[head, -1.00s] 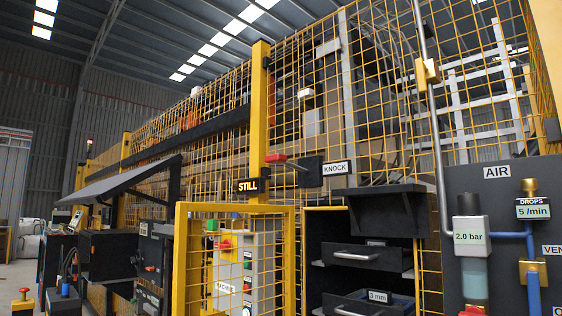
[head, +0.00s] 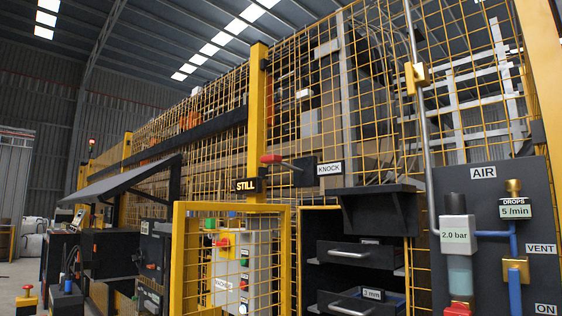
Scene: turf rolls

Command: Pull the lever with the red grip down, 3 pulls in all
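The lever's red grip (head: 270,159) shows near the middle of the head view, beside the yellow fence post. A thin rod runs from it, slightly down to the right, to a dark block (head: 306,171). A white KNOCK label (head: 330,168) is to the right of the block. The lever lies nearly level in the picture. A black sign reading STILL (head: 247,185) is below and left of the grip. Neither of my grippers is in view, and nothing touches the lever.
A yellow mesh gate (head: 179,255) stands below the lever in front of a switch cabinet. Black drawers (head: 347,254) are to its right. The AIR panel (head: 490,260) fills the right edge. A sloping dark desk top (head: 130,178) stands at left.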

